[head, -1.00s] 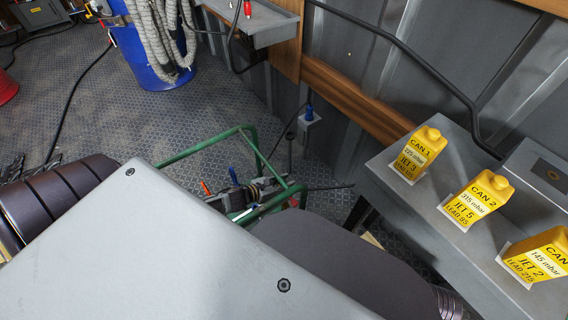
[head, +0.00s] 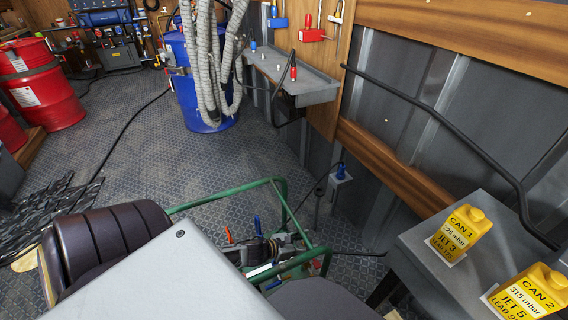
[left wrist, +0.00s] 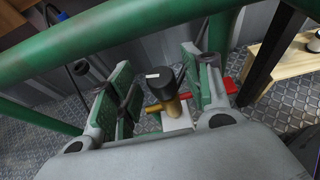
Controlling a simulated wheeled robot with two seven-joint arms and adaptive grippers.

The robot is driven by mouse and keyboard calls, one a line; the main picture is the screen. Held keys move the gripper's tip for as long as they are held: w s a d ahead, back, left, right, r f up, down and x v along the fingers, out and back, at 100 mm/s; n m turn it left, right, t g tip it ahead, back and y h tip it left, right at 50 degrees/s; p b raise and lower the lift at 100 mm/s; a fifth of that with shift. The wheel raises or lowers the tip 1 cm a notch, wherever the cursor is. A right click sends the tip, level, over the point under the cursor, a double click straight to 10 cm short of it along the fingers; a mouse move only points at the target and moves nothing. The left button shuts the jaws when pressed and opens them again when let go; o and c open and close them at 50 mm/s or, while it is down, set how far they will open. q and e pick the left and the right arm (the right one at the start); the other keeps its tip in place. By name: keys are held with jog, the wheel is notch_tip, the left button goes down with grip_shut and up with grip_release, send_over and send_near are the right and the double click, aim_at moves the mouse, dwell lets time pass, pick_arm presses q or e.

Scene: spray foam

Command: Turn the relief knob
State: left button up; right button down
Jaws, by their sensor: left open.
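A black knob (left wrist: 162,80) on a brass stem stands in the middle of the left wrist view. In the head view the green tube frame (head: 225,192) holds a small fitting assembly (head: 257,250) with blue and orange levers, partly hidden by my own body. My right gripper is not in view.
A green bar (left wrist: 110,45) crosses above the fingers in the left wrist view. Yellow cans (head: 462,230) stand on a grey bench (head: 415,245) at the right. A blue drum (head: 200,105) with hoses and red drums (head: 45,90) stand farther back. Patterned floor lies open between.

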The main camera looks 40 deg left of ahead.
pick_arm(q)
jog(key=v, duration=1)
jog(key=shift+s+r, duration=0.15)
jog(key=shift+s, duration=0.05)
dwell(0.5)
dwell(0.4)
